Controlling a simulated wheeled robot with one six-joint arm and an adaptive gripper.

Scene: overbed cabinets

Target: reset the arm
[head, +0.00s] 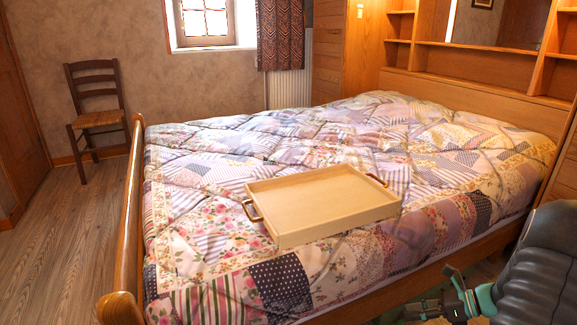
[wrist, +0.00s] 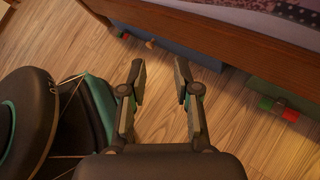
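My gripper (wrist: 160,84) is open in the wrist view, with its two fingers apart and only wooden floor showing between them. It is empty. In the head view my arm is at the lower right, beside the bed (head: 262,185), and its end is low and partly cut off by the frame. In the wrist view the bed's wooden side rail (wrist: 215,35) runs across the top, beyond the fingertips and apart from them.
A wooden tray (head: 322,208) with two handles lies on the patchwork quilt near the bed's close side. Under the rail are a blue box (wrist: 170,42) and a green box (wrist: 268,98). A chair (head: 97,112) stands back left. Shelves (head: 470,62) rise behind the headboard.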

